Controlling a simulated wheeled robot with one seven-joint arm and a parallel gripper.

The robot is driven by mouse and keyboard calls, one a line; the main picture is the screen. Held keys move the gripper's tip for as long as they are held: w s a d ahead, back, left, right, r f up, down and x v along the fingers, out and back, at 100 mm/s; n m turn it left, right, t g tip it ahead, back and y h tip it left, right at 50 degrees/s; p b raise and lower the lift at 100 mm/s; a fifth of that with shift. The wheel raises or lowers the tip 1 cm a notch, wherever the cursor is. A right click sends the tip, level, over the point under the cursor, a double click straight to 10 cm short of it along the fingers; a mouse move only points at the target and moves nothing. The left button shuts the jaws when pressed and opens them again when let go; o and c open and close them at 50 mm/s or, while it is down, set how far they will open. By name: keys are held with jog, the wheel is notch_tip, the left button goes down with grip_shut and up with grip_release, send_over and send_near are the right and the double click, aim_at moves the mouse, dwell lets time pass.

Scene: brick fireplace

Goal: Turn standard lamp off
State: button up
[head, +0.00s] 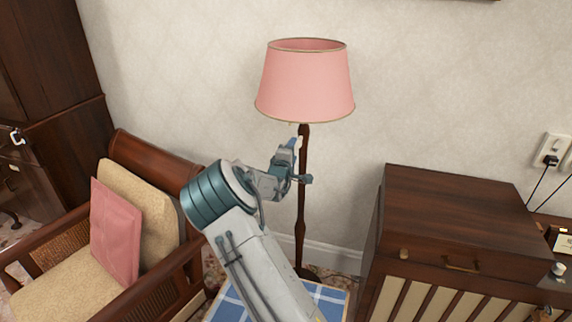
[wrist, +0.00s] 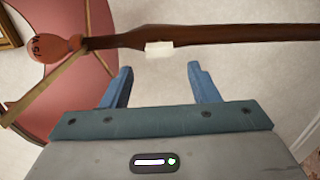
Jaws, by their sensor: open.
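The standard lamp has a pink shade (head: 305,85) with a gold rim and a dark wooden pole (head: 302,200). It stands upright against the wall in the head view. In the wrist view the pole (wrist: 230,34) runs across the top, with the shade's pink inside (wrist: 98,60) and a round reddish part (wrist: 55,48) at left. A small white block (wrist: 159,48) sits on the pole's side. My gripper (wrist: 160,85) is open and empty, its blue fingers apart and short of the pole and white block. In the head view my gripper (head: 294,145) is just below the shade, beside the pole.
A wooden armchair (head: 150,150) with a pink cushion (head: 115,232) stands at left. A dark wooden cabinet (head: 460,215) stands at right. A blue checked surface (head: 333,300) lies below my arm. A wall socket (head: 552,150) with cables is at far right.

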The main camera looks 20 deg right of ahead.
jog(key=v, duration=0.6)
jog(key=shift+s+a+b, duration=0.25)
jog(key=shift+b, duration=0.1)
jog(key=s+a+r+m+g+y, duration=0.1)
jog(key=s+a+m+g+y, duration=0.2)
jog(key=s, duration=1.1)
jog(key=s+a+r+m+g+y, duration=0.1)
jog(key=s+a+m+g+y, duration=0.1)
jog(key=s, duration=1.3)
jog(key=s+a+r+m+g+y, duration=0.1)
jog(key=s+a+m+g+y, duration=0.2)
jog(key=s, duration=1.1)
jog(key=m+g+y, duration=0.2)
jog(key=m+g, duration=0.1)
jog(key=g, duration=0.1)
jog(key=shift+s+a+m, duration=0.2)
jog(key=shift+a+m, duration=0.1)
jog(key=shift+a, duration=0.05)
